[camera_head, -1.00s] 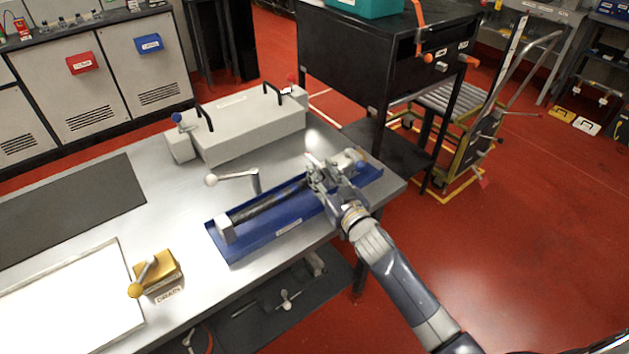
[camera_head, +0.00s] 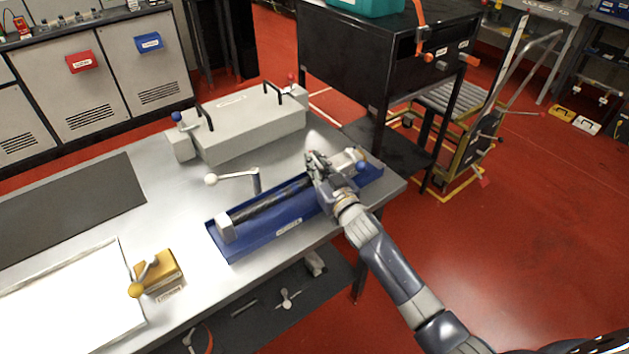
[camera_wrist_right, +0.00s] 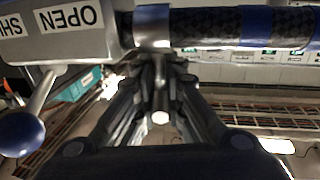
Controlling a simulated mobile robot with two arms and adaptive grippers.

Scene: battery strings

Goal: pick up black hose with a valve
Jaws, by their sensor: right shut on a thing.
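The black hose (camera_head: 270,203) lies along a blue tray (camera_head: 262,243) on the bench, with a pale block (camera_head: 225,229) at its left end. At its right end is a grey valve body (camera_head: 346,159) with a blue ball-ended lever (camera_head: 361,166). My right gripper (camera_head: 318,165) is shut on the hose near the valve. In the right wrist view, the braided hose (camera_wrist_right: 215,25) crosses the top, with a metal collar (camera_wrist_right: 152,25) right above my fingers. The valve's "OPEN/SHU" label (camera_wrist_right: 68,20) and the lever's dark blue ball (camera_wrist_right: 21,134) show at left. My left gripper is out of view.
A crank handle (camera_head: 232,178) stands just behind the tray. A long grey box (camera_head: 245,130) with two black handles stands farther back. A yellow block with a lever (camera_head: 157,272) and a white panel (camera_head: 65,300) are at the front left. A black cabinet (camera_head: 385,60) stands beyond the bench.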

